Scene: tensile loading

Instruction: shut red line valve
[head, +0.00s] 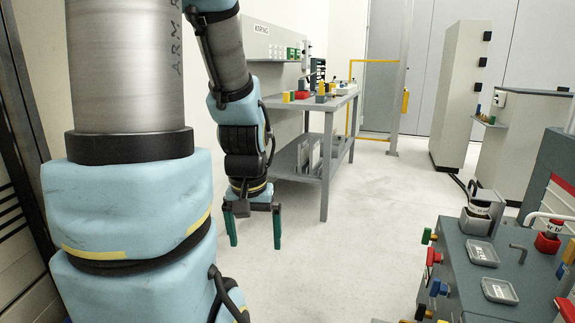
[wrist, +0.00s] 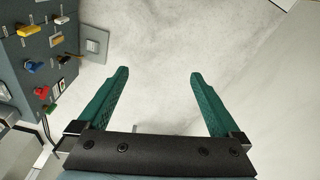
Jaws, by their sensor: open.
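The red line valve (head: 433,257) has a red handle on the left side of the dark grey machine bench at lower right in the head view. It sits between a green handle (head: 426,236) and a blue handle (head: 438,288). In the wrist view the red handle (wrist: 41,92) is at the far left, small, and whether it is turned open or shut is hard to tell. My gripper (head: 255,240) hangs with green fingers pointing down, open and empty. It is well left of the valve over bare floor. The wrist view shows both fingers apart (wrist: 158,73).
The machine bench (head: 480,308) also carries small trays (head: 483,253) and other coloured handles. A grey workbench (head: 308,103) with a lower shelf stands behind my gripper. Grey cabinets (head: 462,95) stand at back right. The pale floor (head: 350,240) between is clear.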

